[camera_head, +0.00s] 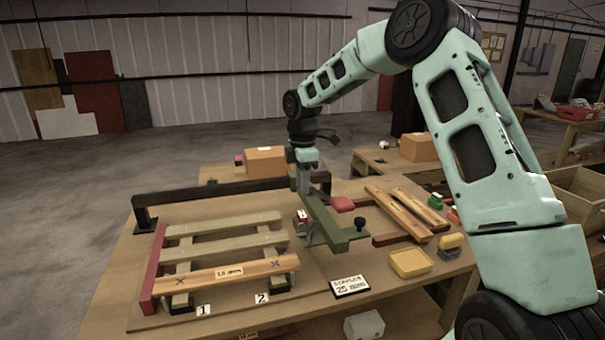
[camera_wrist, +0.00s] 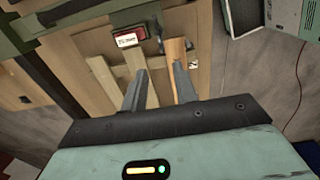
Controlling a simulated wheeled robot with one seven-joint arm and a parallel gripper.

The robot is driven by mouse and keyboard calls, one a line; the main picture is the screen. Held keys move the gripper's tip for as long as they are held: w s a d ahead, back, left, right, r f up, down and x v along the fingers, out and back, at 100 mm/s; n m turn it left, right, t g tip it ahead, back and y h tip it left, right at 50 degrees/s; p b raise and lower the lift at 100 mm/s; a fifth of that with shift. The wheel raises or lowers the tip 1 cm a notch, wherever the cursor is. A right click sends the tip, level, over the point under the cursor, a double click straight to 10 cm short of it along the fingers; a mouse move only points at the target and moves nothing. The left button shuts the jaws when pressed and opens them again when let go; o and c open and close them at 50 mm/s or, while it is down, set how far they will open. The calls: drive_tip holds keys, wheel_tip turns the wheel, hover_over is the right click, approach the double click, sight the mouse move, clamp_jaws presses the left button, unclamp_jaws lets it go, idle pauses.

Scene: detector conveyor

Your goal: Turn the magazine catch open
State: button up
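A green tool-like frame (camera_head: 335,232) stands over the table right of the slatted work. A black knob (camera_head: 359,224) stands up at its right end. A small red block with a white label (camera_head: 302,215) sits at its left side; a red block with a white label also shows in the wrist view (camera_wrist: 128,38). I cannot tell which part is the magazine catch. My gripper (camera_wrist: 160,78) has its two fingers apart with nothing between them. In the head view my wrist is above the green frame, and the fingertips are hard to make out.
Wooden slats (camera_head: 225,248) lie across supports left of the green frame, beside a red side rail (camera_head: 153,270). A black bar (camera_head: 215,189) runs behind them. A yellow tray (camera_head: 411,263), a sign (camera_head: 349,286) and loose boards (camera_head: 400,213) lie to the right.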

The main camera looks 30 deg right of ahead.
drive_tip(key=shift+r, duration=1.9)
